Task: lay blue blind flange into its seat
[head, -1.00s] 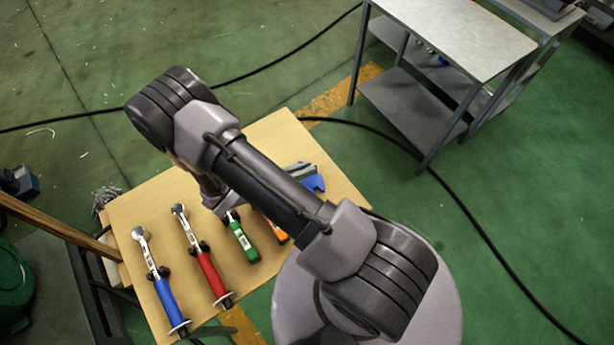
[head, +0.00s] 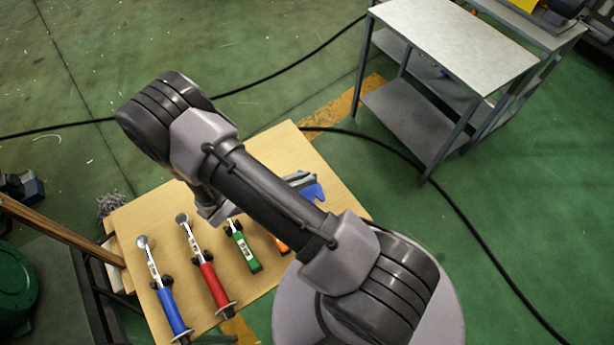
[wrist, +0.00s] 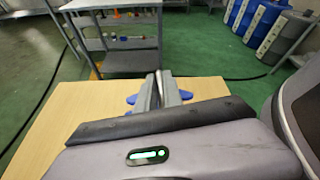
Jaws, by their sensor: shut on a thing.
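The blue blind flange (head: 316,193) shows in part in the head view, beside my gripper (head: 300,179) and over the far right part of the wooden table. In the wrist view my gripper (wrist: 158,92) is shut on the flange, with blue edges (wrist: 186,94) sticking out on both sides of the fingers. Most of the flange is hidden by the fingers and my arm. I cannot tell whether it touches the table or hangs above it. I cannot make out the seat in either view.
The wooden table (head: 140,212) holds a blue-handled wrench (head: 172,312), a red-handled wrench (head: 213,284), a green-handled tool (head: 243,251) and a partly hidden orange one (head: 281,246). A grey metal bench (head: 455,40) stands beyond, across open green floor. A black cable crosses the floor.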

